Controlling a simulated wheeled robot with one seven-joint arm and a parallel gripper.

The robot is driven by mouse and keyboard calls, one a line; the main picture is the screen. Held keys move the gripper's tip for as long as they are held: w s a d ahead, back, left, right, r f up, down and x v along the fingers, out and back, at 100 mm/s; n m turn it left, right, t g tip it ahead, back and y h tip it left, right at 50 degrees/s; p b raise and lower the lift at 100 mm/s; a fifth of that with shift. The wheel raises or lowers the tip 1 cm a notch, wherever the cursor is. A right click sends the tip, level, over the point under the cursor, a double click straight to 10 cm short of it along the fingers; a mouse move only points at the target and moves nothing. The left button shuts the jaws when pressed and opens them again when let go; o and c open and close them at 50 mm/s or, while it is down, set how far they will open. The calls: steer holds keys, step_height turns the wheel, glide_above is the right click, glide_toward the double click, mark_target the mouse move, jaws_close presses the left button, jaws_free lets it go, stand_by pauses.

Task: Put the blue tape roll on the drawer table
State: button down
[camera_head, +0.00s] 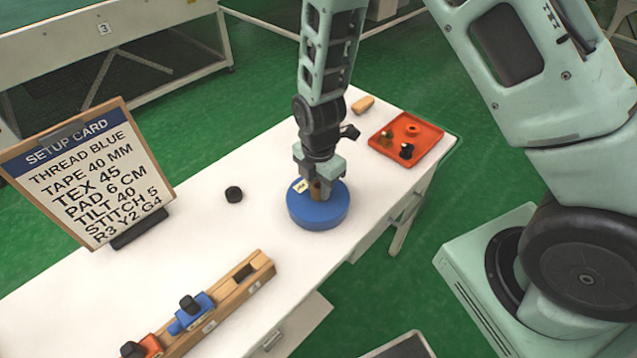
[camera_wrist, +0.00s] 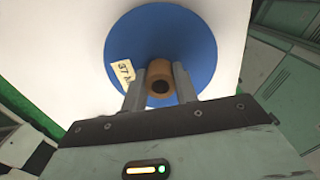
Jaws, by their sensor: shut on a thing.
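The blue tape roll (camera_head: 319,212) is a thick blue disc with a brown core and a small pale tag. It is at the middle of the white table (camera_head: 205,245) in the head view, and I cannot tell whether its underside touches the top. In the wrist view the roll (camera_wrist: 200,50) fills the upper middle, with its brown core (camera_wrist: 160,78) standing between the fingers. My gripper (camera_head: 318,185) points down from above and is shut on that core; its fingers also show in the wrist view (camera_wrist: 158,85). The tag reads "37" and more that is unclear.
A setup card (camera_head: 88,172) stands at the left. A wooden rack (camera_head: 222,300) with blue and orange blocks lies along the front edge. A small black cylinder (camera_head: 234,194) sits left of the roll. An orange tray (camera_head: 425,140) with small parts and a tan piece (camera_head: 363,104) lie at the far end.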

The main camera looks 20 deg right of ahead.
steer(key=shift+f, duration=0.1)
steer(key=c, duration=1.1)
jaws_free()
step_height(320, 180, up, 11)
steer(key=b, duration=0.1)
steer(key=s+a+r+m, duration=0.2)
steer(key=s+r+m, duration=0.1)
steer(key=s+m, duration=0.2)
steer(key=s+a+r+m, duration=0.2)
steer(key=s+r+m, duration=0.2)
steer(key=s, duration=0.5)
steer(key=s+a+r+m, duration=0.1)
steer(key=s+r+m, duration=0.2)
steer(key=s+m, duration=0.3)
steer(key=shift+s+a+r+y, duration=0.3)
steer(key=shift+s+a+r, duration=0.1)
steer(key=shift+s, duration=0.15)
